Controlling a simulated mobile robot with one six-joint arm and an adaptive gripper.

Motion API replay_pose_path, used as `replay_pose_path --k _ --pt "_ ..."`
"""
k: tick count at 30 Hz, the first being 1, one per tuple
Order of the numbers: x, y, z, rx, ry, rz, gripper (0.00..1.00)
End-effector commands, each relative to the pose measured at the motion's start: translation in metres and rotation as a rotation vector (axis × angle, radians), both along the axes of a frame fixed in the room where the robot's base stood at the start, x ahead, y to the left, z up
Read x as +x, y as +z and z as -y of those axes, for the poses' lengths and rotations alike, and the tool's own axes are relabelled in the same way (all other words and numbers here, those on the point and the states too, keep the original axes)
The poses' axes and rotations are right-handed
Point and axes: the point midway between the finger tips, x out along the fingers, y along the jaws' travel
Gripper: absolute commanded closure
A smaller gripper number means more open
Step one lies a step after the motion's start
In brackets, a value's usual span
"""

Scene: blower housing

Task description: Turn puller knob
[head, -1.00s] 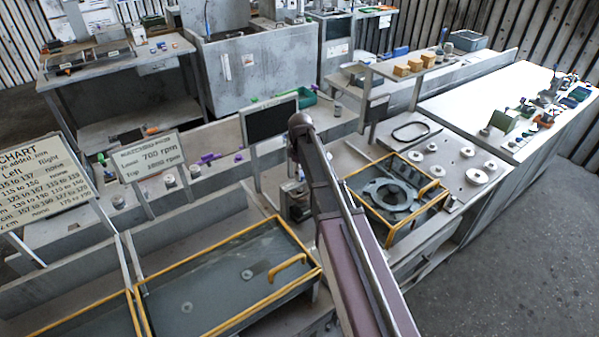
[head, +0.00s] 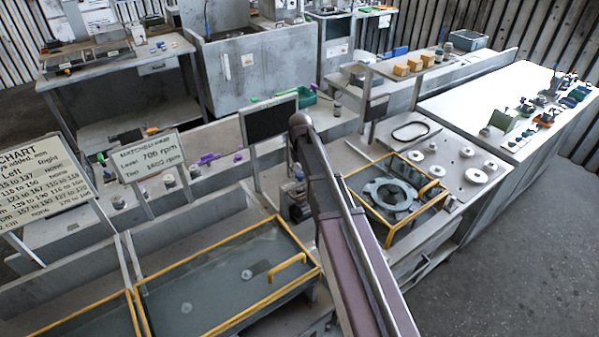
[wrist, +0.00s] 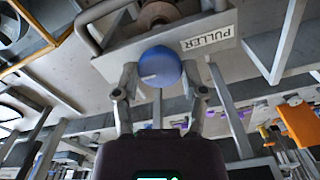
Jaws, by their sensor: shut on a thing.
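The puller knob (wrist: 159,67) is a blue ball with a pale line on it, in the middle of the wrist view. It sits at the front of a grey metal block with a label (wrist: 208,40) reading PULLER. My gripper (wrist: 158,76) has one finger on each side of the knob and is shut on it. In the head view my arm covers most of the puller, and the knob and fingertips are hidden behind it.
A yellow-railed tray (head: 352,205) with a grey ring (head: 390,194) stands right of my arm. Several pale discs lie on the bench beyond it. A larger yellow-railed enclosure (head: 266,304) is at the left. A dark screen (head: 270,119) stands behind.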

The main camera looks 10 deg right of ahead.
Motion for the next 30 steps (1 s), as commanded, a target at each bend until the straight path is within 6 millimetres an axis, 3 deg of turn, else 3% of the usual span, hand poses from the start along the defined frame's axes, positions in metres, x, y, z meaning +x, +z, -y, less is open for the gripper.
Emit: replay_pose_path --k 12,29,30 --pt "-0.0036 -0.0004 0.0002 0.0 -0.259 -0.007 0.93" --pt "-0.0036 -0.0004 0.0002 0.0 -0.303 -0.007 0.93" --pt "-0.0036 -0.0004 0.0002 0.0 -0.302 -0.007 0.39"
